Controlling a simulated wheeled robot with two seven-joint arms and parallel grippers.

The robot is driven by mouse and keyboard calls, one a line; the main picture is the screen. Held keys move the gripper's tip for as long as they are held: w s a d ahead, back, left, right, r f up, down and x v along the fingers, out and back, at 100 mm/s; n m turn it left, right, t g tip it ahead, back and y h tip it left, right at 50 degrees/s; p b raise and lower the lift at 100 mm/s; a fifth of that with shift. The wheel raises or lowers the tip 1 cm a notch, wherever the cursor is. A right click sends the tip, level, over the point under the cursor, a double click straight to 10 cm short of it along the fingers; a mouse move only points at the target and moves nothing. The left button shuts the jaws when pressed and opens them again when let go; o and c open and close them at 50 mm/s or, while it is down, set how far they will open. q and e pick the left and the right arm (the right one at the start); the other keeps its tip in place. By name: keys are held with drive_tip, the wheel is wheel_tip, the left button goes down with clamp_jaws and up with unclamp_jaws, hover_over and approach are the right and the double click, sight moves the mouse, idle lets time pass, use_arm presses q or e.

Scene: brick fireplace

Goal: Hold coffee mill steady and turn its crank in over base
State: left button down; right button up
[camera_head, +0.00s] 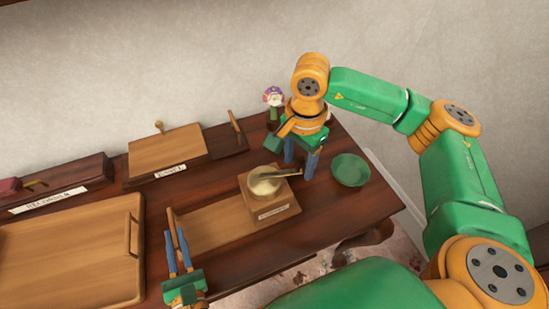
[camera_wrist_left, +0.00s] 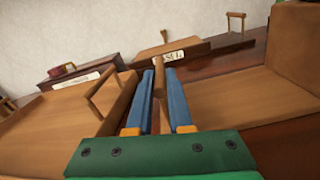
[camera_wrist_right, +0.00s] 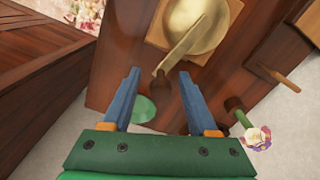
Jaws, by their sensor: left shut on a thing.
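The coffee mill is a wooden box (camera_head: 272,212) with a brass dome (camera_head: 266,181) on top, standing on the dark table. Its brass crank (camera_head: 289,173) points right, out past the box edge. The dome (camera_wrist_right: 196,25) and crank (camera_wrist_right: 181,53) also show in the right wrist view. A crank knob (camera_wrist_right: 159,84) lies just beyond and between my right fingertips. My right gripper (camera_head: 299,167) is open beside the crank end. My left gripper (camera_head: 178,250) is shut on an upright wooden handle (camera_head: 171,222) at the left end of a flat board (camera_head: 215,222) beside the mill.
A green bowl (camera_head: 349,169) sits right of the mill near the table edge. A flower (camera_head: 273,97) stands behind my right gripper. A large tray (camera_head: 70,245) lies at left, with a labelled board (camera_head: 165,152) and a dark box (camera_head: 60,187) behind it.

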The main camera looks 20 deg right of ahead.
clamp_jaws()
idle(1.3)
